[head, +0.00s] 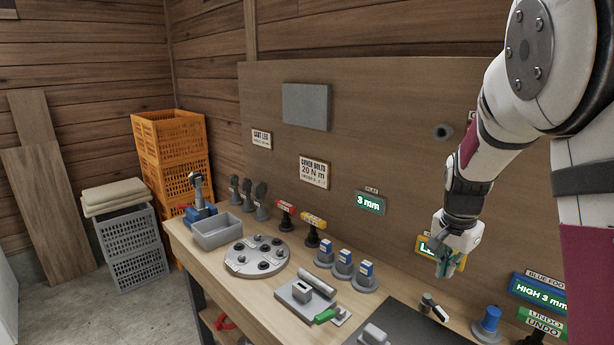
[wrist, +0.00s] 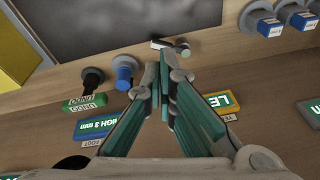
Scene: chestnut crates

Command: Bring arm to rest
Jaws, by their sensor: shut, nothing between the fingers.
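My gripper (head: 447,266) hangs from my arm on the right side of the head view, above the back part of the workbench and in front of the brown back panel. Its fingers are together and empty; in the wrist view the green-padded fingers (wrist: 164,90) meet in the middle. It is above the bench top and holds nothing. Part of my arm covers the right side of the head view.
The workbench (head: 400,300) bears a grey bin (head: 217,233), a round plate (head: 257,258), blue-capped items (head: 365,270), a blue knob (head: 490,320) and a dark mat (wrist: 130,25). Orange crates (head: 172,140) stand at the far left. Signs (head: 540,293) stand near my gripper.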

